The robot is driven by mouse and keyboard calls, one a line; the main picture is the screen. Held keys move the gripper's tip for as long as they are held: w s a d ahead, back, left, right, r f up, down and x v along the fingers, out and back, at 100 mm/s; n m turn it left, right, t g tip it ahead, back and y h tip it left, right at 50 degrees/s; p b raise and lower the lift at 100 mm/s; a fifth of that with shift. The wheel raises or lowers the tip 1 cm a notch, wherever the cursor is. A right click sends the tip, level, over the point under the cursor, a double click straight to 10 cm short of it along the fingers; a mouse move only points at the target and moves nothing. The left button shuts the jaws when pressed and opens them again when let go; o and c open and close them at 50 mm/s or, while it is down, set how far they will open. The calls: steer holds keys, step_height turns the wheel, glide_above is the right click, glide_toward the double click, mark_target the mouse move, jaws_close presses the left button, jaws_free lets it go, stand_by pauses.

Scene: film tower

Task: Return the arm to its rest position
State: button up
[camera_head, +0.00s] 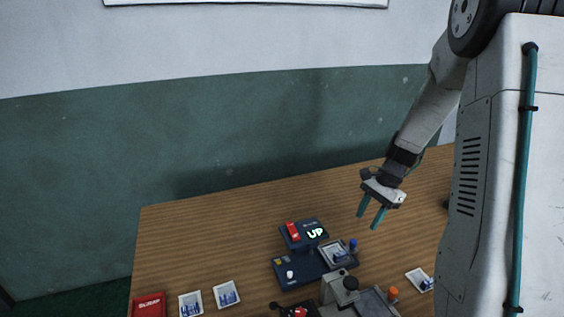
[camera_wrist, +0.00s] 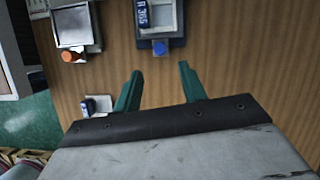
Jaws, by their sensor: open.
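My gripper (camera_head: 371,215) hangs above the right part of the wooden table with its two teal fingers pointing down. In the wrist view the fingers (camera_wrist: 158,82) are spread apart with only bare wood between them. The gripper is open and empty.
White trays (camera_head: 227,301) with small blue-and-white pieces lie at the front left, near a red "SCRAP" bin (camera_head: 149,306). A grey device with an orange knob (camera_head: 393,293) stands at the front. Another small tray (camera_head: 417,277) lies at right. The table's back left is bare.

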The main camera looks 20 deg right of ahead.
steer(key=s+a+r+n+t+h, duration=0.1)
steer(key=s+a+r+n+h, duration=0.3)
steer(key=s+a+r+n, duration=1.2)
steer(key=s+a+r, duration=0.3)
steer(key=s+r, duration=0.1)
steer(key=s, duration=0.2)
steer(key=shift+s+r+t, duration=0.2)
steer(key=shift+t, duration=0.2)
stand_by(0.7)
